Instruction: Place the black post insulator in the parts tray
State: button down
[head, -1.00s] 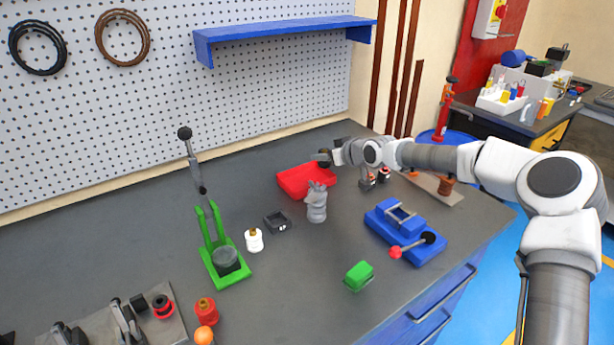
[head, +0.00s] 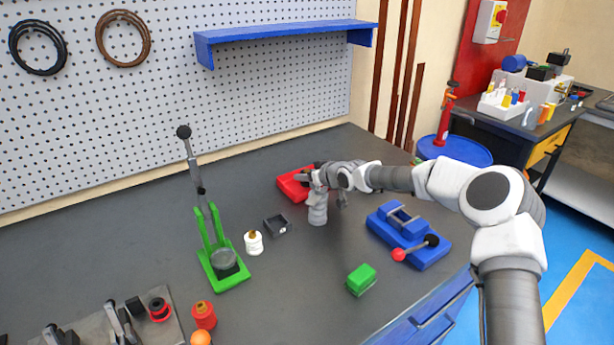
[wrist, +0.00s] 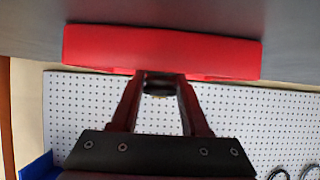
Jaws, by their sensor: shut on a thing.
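The parts tray, a shallow red tray (head: 286,190), lies on the bench towards the wall. In the wrist view the red tray (wrist: 160,48) spans the top, just beyond my fingertips. My gripper (head: 306,177) is over the tray's right part in the head view. In the wrist view my gripper (wrist: 160,80) is shut on a dark round piece, the black post insulator (wrist: 159,88), seen between the fingertips. Most of the insulator is hidden by the fingers. I cannot tell whether it touches the tray.
A grey upright piece (head: 317,212) stands close in front of the tray, under my wrist. A small black box (head: 277,226), a white insulator (head: 253,243) and a green lever press (head: 222,270) stand left. A blue vise-like fixture (head: 410,240) and a green block (head: 361,279) are right.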

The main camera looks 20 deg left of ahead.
jog(key=shift+f, duration=0.1)
jog(key=shift+c, duration=2)
grip_release()
jog(key=shift+s+d+r, duration=0.1)
jog(key=shift+d+r, duration=0.05)
jog(key=shift+r, duration=0.1)
jog(key=p+v, duration=0.1)
jog(key=v, duration=1)
jog(key=shift+s+d, duration=0.25)
jog(key=shift+r, duration=0.1)
